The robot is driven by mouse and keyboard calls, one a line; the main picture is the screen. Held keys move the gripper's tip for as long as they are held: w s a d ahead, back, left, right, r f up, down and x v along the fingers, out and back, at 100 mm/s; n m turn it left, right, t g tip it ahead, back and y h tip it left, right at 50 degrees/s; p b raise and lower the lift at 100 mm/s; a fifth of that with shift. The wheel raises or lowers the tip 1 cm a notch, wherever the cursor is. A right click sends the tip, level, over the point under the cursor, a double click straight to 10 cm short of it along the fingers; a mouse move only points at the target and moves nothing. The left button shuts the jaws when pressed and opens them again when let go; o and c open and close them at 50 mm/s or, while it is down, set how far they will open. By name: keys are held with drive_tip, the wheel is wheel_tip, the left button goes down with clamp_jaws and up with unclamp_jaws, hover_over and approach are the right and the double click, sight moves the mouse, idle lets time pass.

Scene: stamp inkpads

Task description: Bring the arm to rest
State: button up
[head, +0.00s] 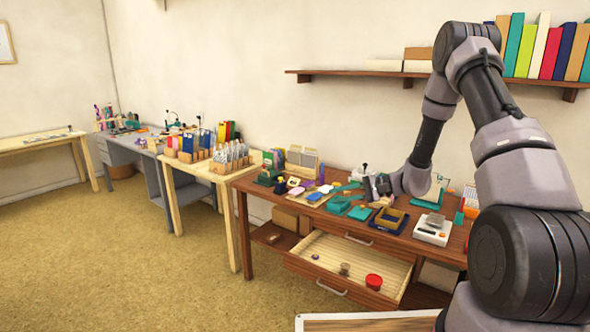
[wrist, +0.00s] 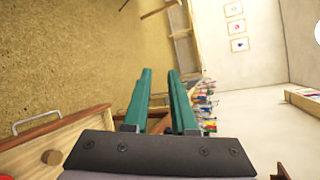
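My gripper (head: 376,186) is above the brown wooden worktable (head: 255,187) in the head view, at the end of my arm, which comes in from the right and bends down. In the wrist view my gripper (wrist: 160,76) shows two long green fingers with a clear gap between them and nothing held in it. The fingers point past the table, with the floor and a wall behind them. Teal pieces lie on the tabletop close to the gripper in the head view, and I cannot tell how high the fingers are above them.
An open drawer (head: 330,255) juts from the table's front, with a red round container (head: 374,281) inside. A dark blue tray (head: 389,221) and a white scale (head: 433,229) stand right of the gripper. A shelf (head: 340,73) with books hangs above. The floor (head: 110,250) at left is clear.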

drive_tip(key=s+r+n+g+h, duration=0.2)
drive_tip(key=s+r, duration=0.4)
drive_tip(key=r, duration=0.5)
drive_tip(key=s+d+r+t+h, duration=0.3)
drive_tip(key=s+d+r+h, duration=0.2)
drive_tip(key=s+r, duration=0.5)
drive_tip(key=s+d+r+n+t+h, duration=0.1)
drive_tip(key=s+d+r+t+h, duration=0.2)
drive_tip(key=s+r, duration=0.7)
drive_tip(key=s+d+h, duration=0.2)
drive_tip(key=d, duration=0.1)
drive_tip(key=shift+s+t+h, duration=0.3)
drive_tip(key=shift+s+t, duration=0.1)
